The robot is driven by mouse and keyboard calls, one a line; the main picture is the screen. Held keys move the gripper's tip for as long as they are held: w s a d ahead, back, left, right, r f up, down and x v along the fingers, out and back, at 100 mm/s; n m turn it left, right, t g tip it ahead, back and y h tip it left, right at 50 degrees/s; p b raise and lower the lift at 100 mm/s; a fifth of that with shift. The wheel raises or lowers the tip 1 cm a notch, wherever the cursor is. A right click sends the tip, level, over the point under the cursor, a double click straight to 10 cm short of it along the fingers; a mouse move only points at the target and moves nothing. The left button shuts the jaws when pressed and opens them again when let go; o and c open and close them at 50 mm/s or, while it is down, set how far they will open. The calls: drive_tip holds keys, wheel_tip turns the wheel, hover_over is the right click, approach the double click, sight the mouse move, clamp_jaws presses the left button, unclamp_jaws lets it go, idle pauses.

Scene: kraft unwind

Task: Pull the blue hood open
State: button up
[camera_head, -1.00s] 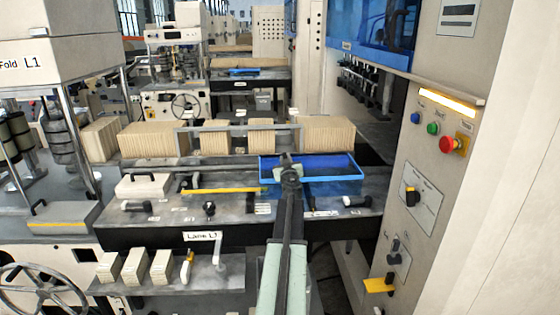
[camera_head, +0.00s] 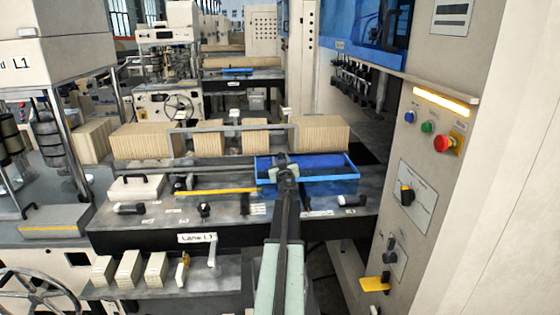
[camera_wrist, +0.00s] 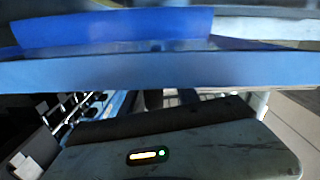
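The blue hood (camera_head: 366,30) is the tinted blue panel on the machine at the upper right of the head view, and its lower edge hangs above a dark opening. My gripper (camera_head: 283,170) is in the middle of the head view, lower than the hood and apart from it, in front of or over a blue tray (camera_head: 335,185). I see it from behind, and its fingers cannot be made out. In the wrist view a wide blue surface (camera_wrist: 150,75), probably the tray, crosses the picture close to the camera.
A control panel with a red button (camera_head: 443,144) and a yellow handle (camera_head: 374,284) stands at the right. Rows of kraft stacks (camera_head: 318,135) lie behind the tray. The lane table (camera_head: 225,205) holds a white box (camera_head: 136,188). A handwheel (camera_head: 35,292) is at lower left.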

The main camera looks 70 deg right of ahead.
drive_tip(key=v, duration=0.7)
drive_tip(key=shift+s+a, duration=0.25)
drive_tip(key=shift+a, duration=0.05)
drive_tip(key=shift+d, duration=0.1)
